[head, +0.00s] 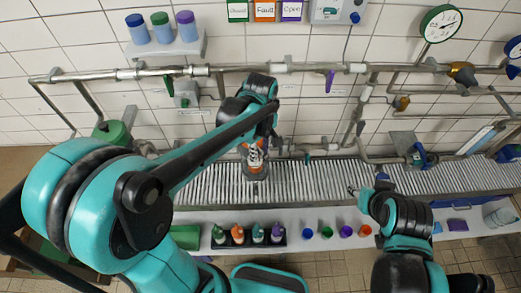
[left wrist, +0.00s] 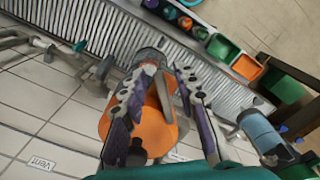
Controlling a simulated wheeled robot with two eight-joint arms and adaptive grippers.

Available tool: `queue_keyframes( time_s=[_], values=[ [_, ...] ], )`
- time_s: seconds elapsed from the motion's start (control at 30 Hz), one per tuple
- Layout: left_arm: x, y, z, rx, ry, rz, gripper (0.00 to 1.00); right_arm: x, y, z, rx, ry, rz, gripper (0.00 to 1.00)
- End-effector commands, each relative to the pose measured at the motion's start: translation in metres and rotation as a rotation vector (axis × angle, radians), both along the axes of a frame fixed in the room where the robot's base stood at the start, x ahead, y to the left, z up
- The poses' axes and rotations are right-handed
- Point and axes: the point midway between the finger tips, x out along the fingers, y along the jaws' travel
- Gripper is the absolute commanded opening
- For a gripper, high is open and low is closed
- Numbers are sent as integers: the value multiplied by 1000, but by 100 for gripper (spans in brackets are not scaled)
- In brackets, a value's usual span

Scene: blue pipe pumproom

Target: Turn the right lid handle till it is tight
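An orange round lid (left wrist: 158,132) with a grey bar handle (left wrist: 164,95) shows in the left wrist view. My left gripper (left wrist: 165,78) has its two purple and grey fingers apart, one on each side of the handle. I see no clear grip on it. In the head view my left gripper (head: 254,150) is over the grey slatted conveyor, with an orange and white part at its fingers and a grey round base (head: 256,172) below; the arm partly hides this. My right gripper (head: 367,187) is over the conveyor's front edge, its fingers apart and empty.
Pipes and valves (head: 412,152) run along the tiled wall behind the slatted conveyor (head: 320,180). Several bottles stand in a dark rack (head: 248,240) at the front, with several coloured cups (head: 327,232) beside it. A green tank (head: 113,133) stands at left.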

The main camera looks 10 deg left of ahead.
Motion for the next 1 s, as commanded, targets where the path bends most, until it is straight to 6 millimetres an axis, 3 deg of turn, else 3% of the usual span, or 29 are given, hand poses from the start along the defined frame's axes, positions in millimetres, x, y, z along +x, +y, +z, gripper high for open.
queue_keyframes(
  time_s=[0.23, 0.37, 0.77, 1.0],
  values=[
    [0, 0, -1, 0, 0, 1, 30, 0, 0, 0, 0, 0, 0, 40],
    [0, 0, -1, 0, 0, 1, 0, 0, 0, 0, 0, 0, 0, 40],
    [-1, 0, -1, -1, 1, -22, 0, 0, 0, -1, 0, 0, 0, 40],
    [-3, 2, -1, -1, 1, -138, 0, 0, 0, -3, 0, 0, 0, 40]
  ],
)
